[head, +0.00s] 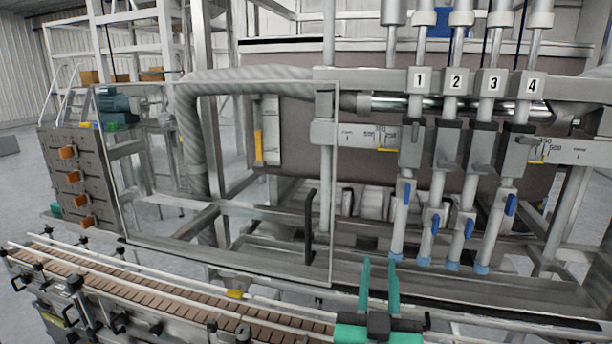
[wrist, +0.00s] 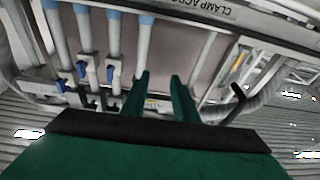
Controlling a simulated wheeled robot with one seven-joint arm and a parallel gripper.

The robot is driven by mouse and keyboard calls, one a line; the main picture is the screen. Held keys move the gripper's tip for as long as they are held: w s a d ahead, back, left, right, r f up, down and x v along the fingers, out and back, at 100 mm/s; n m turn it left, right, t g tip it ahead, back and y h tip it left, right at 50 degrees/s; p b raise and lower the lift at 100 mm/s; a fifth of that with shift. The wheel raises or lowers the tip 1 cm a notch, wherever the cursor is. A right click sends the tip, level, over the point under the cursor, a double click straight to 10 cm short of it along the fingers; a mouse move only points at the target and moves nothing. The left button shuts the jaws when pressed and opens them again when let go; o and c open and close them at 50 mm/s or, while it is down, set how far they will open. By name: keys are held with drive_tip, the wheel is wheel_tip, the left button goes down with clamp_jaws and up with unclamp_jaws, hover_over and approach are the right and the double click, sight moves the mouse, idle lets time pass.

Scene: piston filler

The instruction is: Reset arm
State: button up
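My gripper (head: 378,275) is green and shows at the bottom centre right of the head view, with its two fingers pointing up and apart. Nothing is between the fingers. It is in front of the piston filler's lower rail, below and left of the numbered nozzles (head: 398,240). In the wrist view my gripper (wrist: 159,85) also shows both fingers apart, with the white nozzle tubes (wrist: 114,40) to the left behind them. The nozzles have blue tips and blue valve levers, and carry plates numbered 1 to 4 (head: 456,83).
A slatted conveyor (head: 150,292) with guide rails runs along the lower left. A clear guard door (head: 240,180) with a black handle (head: 310,225) stands left of the nozzles. A grey panel with orange knobs (head: 68,153) is at far left. A ribbed hose (head: 192,130) crosses behind.

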drive_tip(key=s+a+f+g+y, duration=0.1)
drive_tip(key=s+a+f, duration=0.25)
drive_tip(key=f, duration=0.55)
drive_tip(key=s+a+f+n+g+y, duration=0.1)
drive_tip(key=s+a+f, duration=0.1)
drive_tip(key=s+f, duration=0.5)
drive_tip(key=s+a+f, duration=0.2)
drive_tip(key=f, duration=0.9)
drive_tip(key=s+a+f+g+y, duration=0.1)
drive_tip(key=s+a+f, duration=0.2)
drive_tip(key=s, duration=0.9)
drive_tip(key=s+a+f+n+g+y, duration=0.1)
drive_tip(key=s+a+f, duration=0.2)
drive_tip(key=s+f, duration=0.4)
drive_tip(key=s, duration=0.6)
drive_tip(key=shift+s+f+g+y, duration=0.25)
drive_tip(key=shift+f+g+y, duration=0.05)
drive_tip(key=shift+f+g, duration=0.1)
